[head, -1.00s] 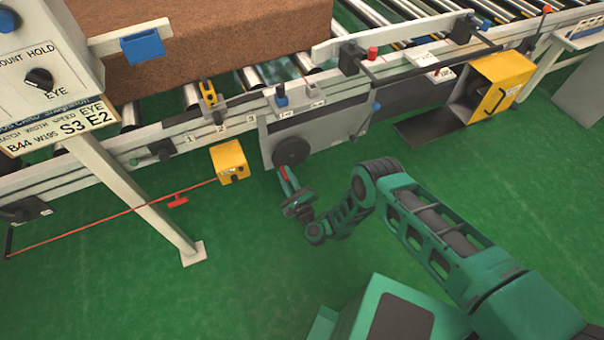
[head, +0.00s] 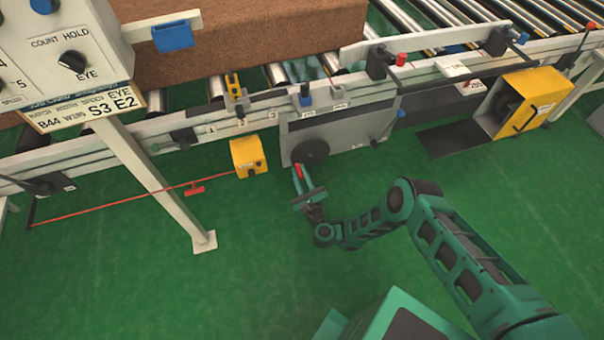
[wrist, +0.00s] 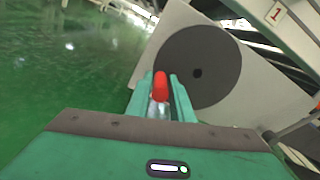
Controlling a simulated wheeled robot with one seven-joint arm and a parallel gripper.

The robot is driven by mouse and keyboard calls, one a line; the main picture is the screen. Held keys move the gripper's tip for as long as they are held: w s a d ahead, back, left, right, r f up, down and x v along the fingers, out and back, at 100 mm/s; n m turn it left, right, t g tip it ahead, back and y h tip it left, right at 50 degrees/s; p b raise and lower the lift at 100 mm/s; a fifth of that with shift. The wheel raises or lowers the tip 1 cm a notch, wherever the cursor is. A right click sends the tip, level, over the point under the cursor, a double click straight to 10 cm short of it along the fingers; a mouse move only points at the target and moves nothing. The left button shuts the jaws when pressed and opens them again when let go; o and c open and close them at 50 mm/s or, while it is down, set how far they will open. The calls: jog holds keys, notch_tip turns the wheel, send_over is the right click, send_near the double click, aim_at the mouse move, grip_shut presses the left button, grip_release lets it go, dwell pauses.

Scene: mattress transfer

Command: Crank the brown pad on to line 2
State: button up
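The brown pad (head: 250,40) is a thick fibrous block lying on the rollers at the top of the head view. Its right end face shows; its left part is hidden behind the control box. The crank is a dark disc (head: 309,151) on a grey plate under the front rail, also large in the wrist view (wrist: 205,52). Its red-tipped handle (wrist: 160,87) sticks out toward me. My gripper (head: 306,181) is at the disc's lower edge. In the wrist view its fingers (wrist: 160,100) lie close on both sides of the handle and look shut on it. Line 2 cannot be made out clearly.
A yellow box (head: 248,157) with a red cord hangs left of the crank. The control box (head: 75,50) stands on a white leg at left. A yellow housing (head: 525,100) is at right. The green floor (head: 130,270) in front is clear.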

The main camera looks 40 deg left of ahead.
jog(key=shift+o, duration=1.1)
jog(key=shift+s, duration=0.1)
jog(key=shift+v, duration=5.25)
